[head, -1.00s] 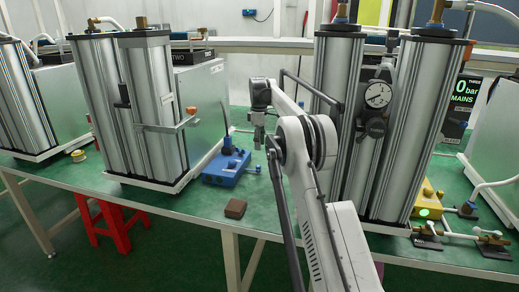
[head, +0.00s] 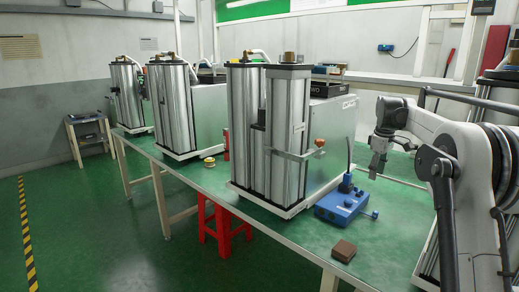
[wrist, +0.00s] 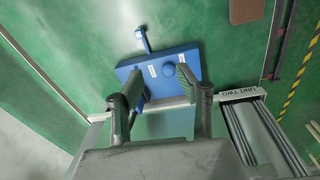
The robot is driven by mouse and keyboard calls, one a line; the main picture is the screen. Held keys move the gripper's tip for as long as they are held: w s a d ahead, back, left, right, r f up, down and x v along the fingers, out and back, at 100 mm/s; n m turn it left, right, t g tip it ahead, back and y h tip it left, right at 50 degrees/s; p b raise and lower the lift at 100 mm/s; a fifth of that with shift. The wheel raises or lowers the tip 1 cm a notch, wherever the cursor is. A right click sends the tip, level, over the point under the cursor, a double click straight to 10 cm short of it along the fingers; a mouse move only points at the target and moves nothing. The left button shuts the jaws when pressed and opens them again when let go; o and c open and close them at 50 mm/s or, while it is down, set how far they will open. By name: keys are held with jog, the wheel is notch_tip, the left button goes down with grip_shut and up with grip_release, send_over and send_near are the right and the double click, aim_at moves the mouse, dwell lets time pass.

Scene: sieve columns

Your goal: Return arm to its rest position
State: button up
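My arm (head: 445,140) reaches in from the right in the head view, bent over the green table. My gripper (head: 376,176) hangs at its end, pointing down, up and to the right of a blue box (head: 338,208). In the wrist view my gripper (wrist: 159,84) has its two fingers apart with nothing held between them. The blue box also shows there beyond the fingertips (wrist: 160,68), lying lower on the table.
Silver column units (head: 286,130) stand along the green table (head: 300,235). A brown block (head: 344,251) lies near the table's front edge. A red stool (head: 222,228) stands below. The floor (head: 95,220) at left is open. More columns stand behind my arm.

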jog(key=s+a+r+m+t, duration=0.1)
jog(key=s+a+r, duration=0.35)
jog(key=s, duration=0.25)
jog(key=s+a+r+m+t+p, duration=0.1)
jog(key=s+a+r+m, duration=0.15)
jog(key=s+a, duration=0.4)
jog(key=s+a+r+t, duration=0.1)
jog(key=s+a+r, duration=0.3)
jog(key=s, duration=0.4)
jog(key=s+a+f+m+t, duration=0.1)
jog(key=s+a+f, duration=0.1)
jog(key=s, duration=0.6)
jog(key=s+a+f+m+t+p, duration=0.1)
jog(key=s+a+f+m, duration=0.1)
jog(key=s+f, duration=0.3)
jog(key=s+a+f+m+t, duration=0.1)
jog(key=s+a+f, duration=0.3)
jog(key=s, duration=0.9)
jog(key=shift+s+p, duration=0.2)
jog(key=shift+p, duration=0.2)
jog(key=shift+f, duration=0.1)
